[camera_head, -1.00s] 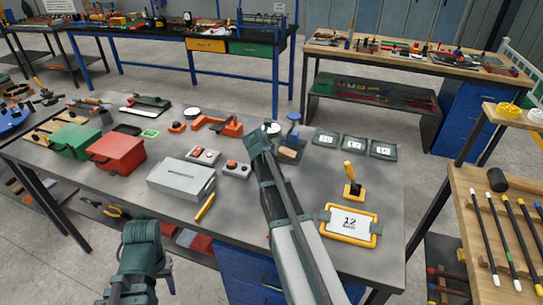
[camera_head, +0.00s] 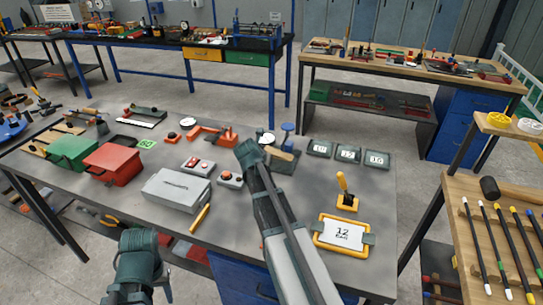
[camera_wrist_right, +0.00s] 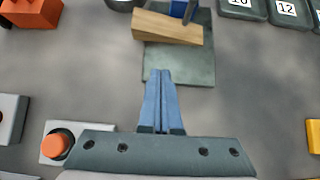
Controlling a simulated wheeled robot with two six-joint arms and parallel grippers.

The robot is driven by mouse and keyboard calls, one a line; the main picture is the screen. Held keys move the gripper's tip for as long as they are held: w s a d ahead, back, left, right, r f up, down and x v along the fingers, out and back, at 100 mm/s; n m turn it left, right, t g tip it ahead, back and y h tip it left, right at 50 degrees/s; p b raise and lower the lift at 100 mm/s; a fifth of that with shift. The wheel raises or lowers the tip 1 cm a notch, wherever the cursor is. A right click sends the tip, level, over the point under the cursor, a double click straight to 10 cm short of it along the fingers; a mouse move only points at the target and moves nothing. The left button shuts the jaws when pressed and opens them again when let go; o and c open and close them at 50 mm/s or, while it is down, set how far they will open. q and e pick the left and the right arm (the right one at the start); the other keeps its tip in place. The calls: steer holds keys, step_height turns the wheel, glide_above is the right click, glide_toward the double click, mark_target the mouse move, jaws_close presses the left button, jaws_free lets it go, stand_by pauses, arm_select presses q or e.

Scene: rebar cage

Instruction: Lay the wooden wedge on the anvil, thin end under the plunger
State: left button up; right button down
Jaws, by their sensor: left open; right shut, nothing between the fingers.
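The wooden wedge (camera_wrist_right: 168,27) lies across the far part of a grey-green plate, apparently the anvil (camera_wrist_right: 180,64), in the right wrist view. The blue plunger (camera_wrist_right: 181,9) shows just behind the wedge's right part; I cannot tell whether an end is under it. In the head view the blue plunger (camera_head: 288,128) stands above the plate, and the wedge (camera_head: 284,157) shows beside my right arm. My right gripper (camera_wrist_right: 163,74) is shut and empty, its blue fingertips over the plate's near edge, apart from the wedge. My left gripper (camera_head: 136,268) is open at the bottom, its fingers barely visible.
Red-button boxes (camera_head: 196,166), a grey box (camera_head: 177,190) and a red case (camera_head: 112,163) stand left of my right arm. Numbered trays (camera_head: 348,153) lie right of the plunger. A yellow-handled tool (camera_head: 346,198) and a yellow-framed sign (camera_head: 343,232) stand nearer on the right.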

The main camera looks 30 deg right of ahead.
steer(key=p+v, duration=0.3)
steer(key=v, duration=0.4)
steer(key=shift+a+p, duration=0.2)
steer(key=shift+p, duration=0.2)
